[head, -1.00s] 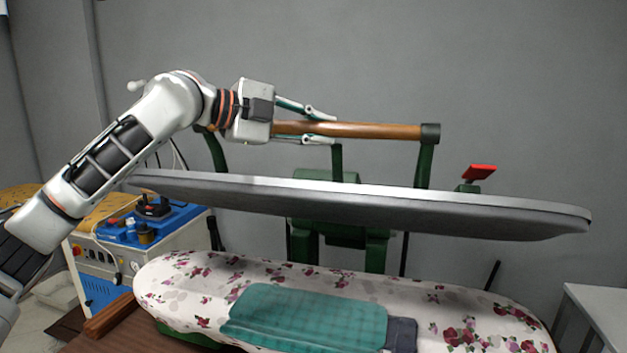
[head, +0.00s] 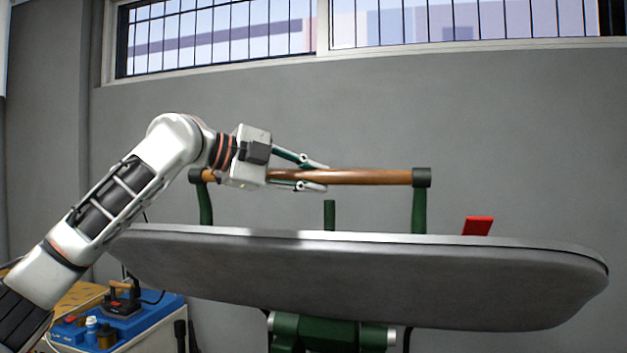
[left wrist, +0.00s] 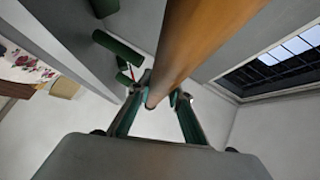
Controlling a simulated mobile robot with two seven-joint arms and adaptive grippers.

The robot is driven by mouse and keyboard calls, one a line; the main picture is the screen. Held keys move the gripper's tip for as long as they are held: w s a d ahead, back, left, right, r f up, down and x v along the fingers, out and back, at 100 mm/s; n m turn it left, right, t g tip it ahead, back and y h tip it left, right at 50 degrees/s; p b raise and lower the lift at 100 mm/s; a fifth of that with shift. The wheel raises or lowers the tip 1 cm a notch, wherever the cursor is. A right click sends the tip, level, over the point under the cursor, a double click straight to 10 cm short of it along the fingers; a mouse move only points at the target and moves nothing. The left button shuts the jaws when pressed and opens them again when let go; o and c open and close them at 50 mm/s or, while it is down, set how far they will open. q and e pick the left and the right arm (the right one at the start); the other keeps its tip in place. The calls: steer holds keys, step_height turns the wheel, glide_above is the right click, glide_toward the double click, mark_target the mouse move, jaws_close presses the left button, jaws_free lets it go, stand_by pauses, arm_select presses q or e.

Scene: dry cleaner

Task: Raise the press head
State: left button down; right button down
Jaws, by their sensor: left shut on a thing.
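The press head (head: 350,275) is a long grey plate with a pale rim, raised and tilted so its underside faces me in the head view. A wooden handle bar (head: 375,177) runs above it between two green posts. In the left wrist view the bar (left wrist: 200,45) runs between the fingers (left wrist: 155,98). The floral-covered lower board (left wrist: 25,68) shows at the left edge of that view. My right gripper is not in view.
A blue-topped unit (head: 140,318) with an iron and small bottles stands at the lower left. A grey wall and a barred window (head: 220,35) are behind.

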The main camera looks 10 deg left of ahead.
arm_select(q)
steer(key=c, duration=1.8)
jaws_free()
steer(key=shift+c, duration=0.2)
steer(key=shift+a, duration=0.1)
steer(key=v, duration=1.1)
steer(key=shift+s+a, duration=0.3)
steer(key=shift+r, duration=0.1)
